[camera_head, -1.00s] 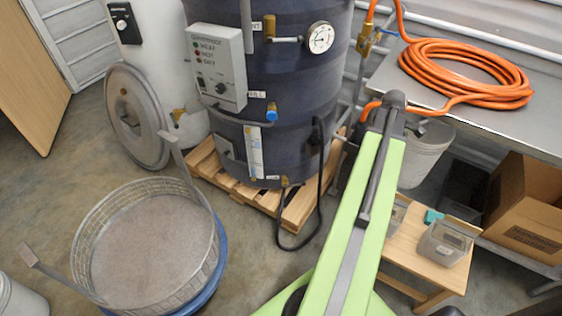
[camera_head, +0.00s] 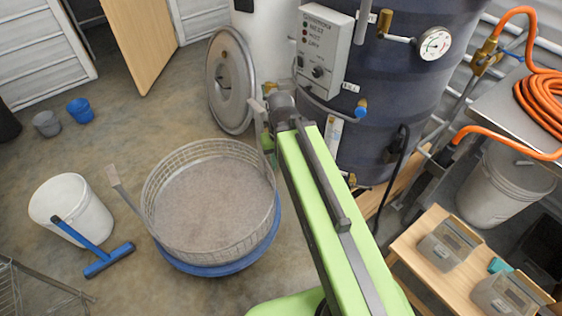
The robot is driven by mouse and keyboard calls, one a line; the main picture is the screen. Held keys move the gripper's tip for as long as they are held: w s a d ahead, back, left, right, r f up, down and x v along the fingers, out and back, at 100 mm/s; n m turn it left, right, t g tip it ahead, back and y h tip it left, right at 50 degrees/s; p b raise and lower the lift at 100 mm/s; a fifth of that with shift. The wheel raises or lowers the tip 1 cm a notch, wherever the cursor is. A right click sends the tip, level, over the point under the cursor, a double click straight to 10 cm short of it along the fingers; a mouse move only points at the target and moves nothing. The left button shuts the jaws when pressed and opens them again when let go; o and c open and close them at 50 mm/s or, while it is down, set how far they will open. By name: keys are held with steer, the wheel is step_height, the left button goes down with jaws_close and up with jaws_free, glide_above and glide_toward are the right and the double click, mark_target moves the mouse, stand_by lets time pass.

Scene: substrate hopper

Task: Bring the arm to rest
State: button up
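My green arm reaches up from the bottom of the head view. Its far end, with my gripper (camera_head: 267,138), is beside the right upright handle of the wire basket, left of the dark drum. The gripper is small and mostly hidden behind my arm's end, so I cannot tell if it is open or shut, or whether it touches the handle. The round wire basket (camera_head: 160,221) holds a brown-grey substrate and sits on a blue round base (camera_head: 215,268) on the floor.
The dark drum (camera_head: 383,75) with a control box (camera_head: 325,45) stands behind my arm. A round metal lid (camera_head: 231,85) leans on a white tank. A white bucket (camera_head: 75,215) and blue squeegee (camera_head: 108,262) are left. A wooden stool (camera_head: 412,238) bears clear bins.

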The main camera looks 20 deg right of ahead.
step_height(320, 180, up, 6)
steer(key=p, duration=0.6)
steer(key=shift+r, duration=0.15)
stand_by(0.5)
